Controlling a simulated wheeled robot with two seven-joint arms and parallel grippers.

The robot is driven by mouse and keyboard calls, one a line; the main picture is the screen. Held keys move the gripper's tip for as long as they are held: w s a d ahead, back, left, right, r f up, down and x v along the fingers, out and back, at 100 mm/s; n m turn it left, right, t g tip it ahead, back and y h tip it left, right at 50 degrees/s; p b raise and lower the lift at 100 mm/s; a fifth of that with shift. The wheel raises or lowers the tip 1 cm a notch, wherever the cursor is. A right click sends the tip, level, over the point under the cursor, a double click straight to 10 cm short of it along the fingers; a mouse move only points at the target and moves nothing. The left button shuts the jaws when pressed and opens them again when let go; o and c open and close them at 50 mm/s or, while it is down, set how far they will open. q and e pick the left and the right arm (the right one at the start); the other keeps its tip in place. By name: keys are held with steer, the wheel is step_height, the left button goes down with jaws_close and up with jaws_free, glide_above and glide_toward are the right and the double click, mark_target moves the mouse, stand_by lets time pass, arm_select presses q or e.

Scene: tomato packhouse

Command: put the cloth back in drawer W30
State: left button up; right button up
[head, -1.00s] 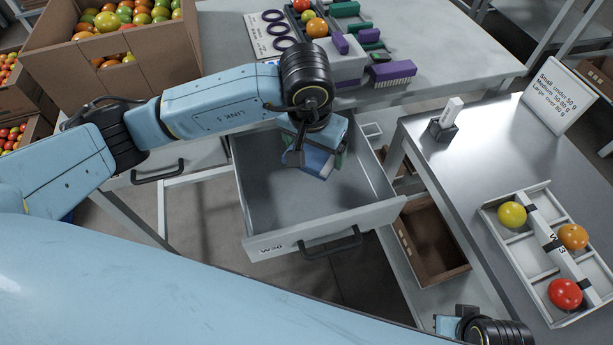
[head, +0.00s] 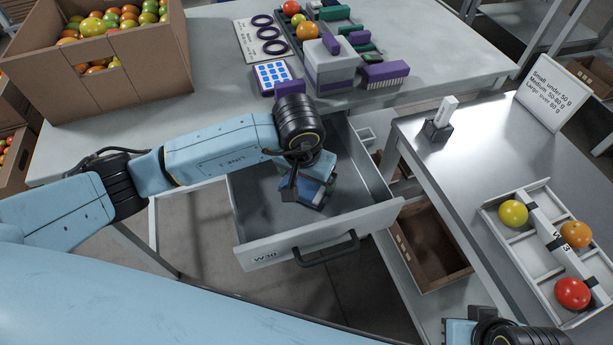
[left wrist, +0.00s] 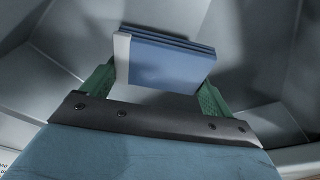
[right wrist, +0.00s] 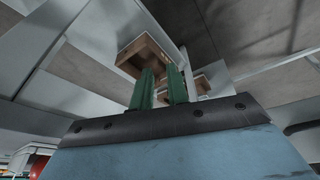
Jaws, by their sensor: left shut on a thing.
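The cloth (head: 303,190) is a folded blue block with a pale edge band. It also shows in the left wrist view (left wrist: 165,62). My left gripper (head: 305,188) is shut on it, with one green finger at each end, and holds it inside the open drawer W30 (head: 315,243). I cannot tell whether the cloth touches the drawer floor. The drawer is grey, pulled out below the workbench, with a dark handle and a W30 label. My right gripper (right wrist: 162,78) is away from the drawer at the lower right; its fingers are close together and hold nothing visible.
The workbench (head: 215,90) above carries a cardboard box of tomatoes (head: 125,75), a blue-keyed pad (head: 272,76) and purple-and-grey items. A metal table (head: 470,150) on the right holds a divided tray (head: 505,238) with tomatoes. An open brown box (head: 432,250) lies below, right of the drawer.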

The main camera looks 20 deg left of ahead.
mark_target(303, 185)
arm_select(q)
steer(key=shift+f+b, duration=0.6)
arm_select(e)
steer(key=shift+w+a+r+t+y, duration=0.15)
steer(key=shift+w+a+r+t, duration=0.2)
steer(key=shift+w+r+t, duration=0.25)
steer(key=shift+w+a+r+t+y, duration=0.15)
steer(key=shift+w+a+r+t, duration=0.25)
steer(key=shift+w, duration=0.3)
arm_select(q)
steer(key=o, duration=0.9)
steer(key=shift+r, duration=0.1)
arm_select(e)
steer(key=shift+d, duration=0.1)
